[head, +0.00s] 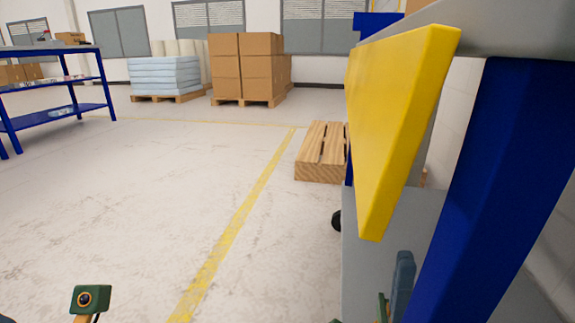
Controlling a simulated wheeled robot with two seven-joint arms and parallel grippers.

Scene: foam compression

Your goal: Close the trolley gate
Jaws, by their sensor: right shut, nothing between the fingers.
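At the right stands a blue-and-grey frame with a blue post (515,170), a grey lower panel (375,250) and a dark caster wheel (337,221), which looks like the trolley. A thick yellow tapered panel (395,120) is close in front of it, under a grey top (500,25). I cannot tell which part is the gate, or whether it is open. My right gripper (393,300) is low at the right, beside the blue post and in front of the grey panel. It is shut and empty; its lower part is cut off. My left gripper's fingers are out of view.
A wooden pallet (322,150) lies on the floor behind the trolley. Stacked cartons (245,68) and pale blue sheets (165,75) stand on pallets at the back. A blue shelf (60,85) is at the far left. The floor in the middle is clear.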

